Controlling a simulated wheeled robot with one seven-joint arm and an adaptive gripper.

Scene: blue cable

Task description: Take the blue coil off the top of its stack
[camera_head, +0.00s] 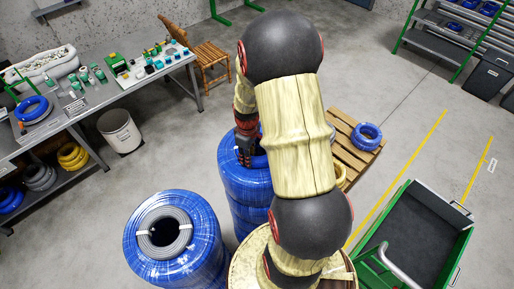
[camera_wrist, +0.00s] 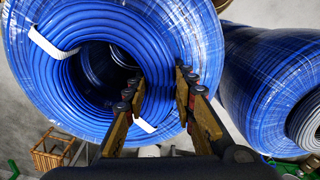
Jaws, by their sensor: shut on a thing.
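The blue coil (camera_head: 230,163) is at the top of the middle stack, partly hidden behind my arm. In the wrist view the coil (camera_wrist: 65,85) fills the left and centre, with white bands around its winding and a dark central hole. My gripper (camera_head: 246,158) reaches down onto the coil from above. In the wrist view my gripper (camera_wrist: 160,84) has one finger in the hole and the other by the outer side, shut on the coil's wall. Whether the coil is clear of the stack below cannot be told.
Another blue stack (camera_head: 180,269) with a grey coil (camera_head: 153,252) on top stands close at left. A pallet (camera_head: 347,165) with a small blue coil (camera_head: 366,137) is at right. A green-framed cart (camera_head: 410,240) stands front right. A cluttered workbench (camera_head: 85,104) is at left.

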